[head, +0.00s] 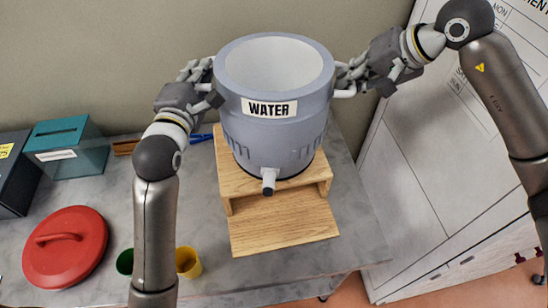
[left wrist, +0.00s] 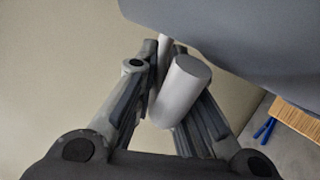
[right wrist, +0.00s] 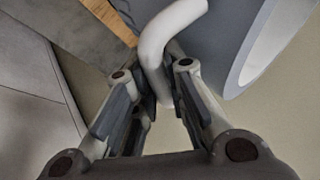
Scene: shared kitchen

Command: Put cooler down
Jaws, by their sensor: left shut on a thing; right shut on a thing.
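The grey-blue cooler (head: 245,125) is upright, open at the top and empty inside, with a WATER label and a pale spigot at its lower front. It is over the wooden stand (head: 285,230); I cannot tell whether its base touches the stand. My left gripper (head: 203,82) is shut on the cooler's left handle, a pale bar that shows between the fingers in the left wrist view (left wrist: 182,92). My right gripper (head: 352,80) is shut on the right handle, a bent pale bar in the right wrist view (right wrist: 158,45).
A red lid (head: 65,255) lies on the grey counter (head: 345,210) at left. A green cup (head: 125,262) and a yellow cup (head: 188,262) stand beside my left arm. A teal box (head: 68,145) and a dark box (head: 15,175) are at the back left. A white cabinet (head: 440,170) is at right.

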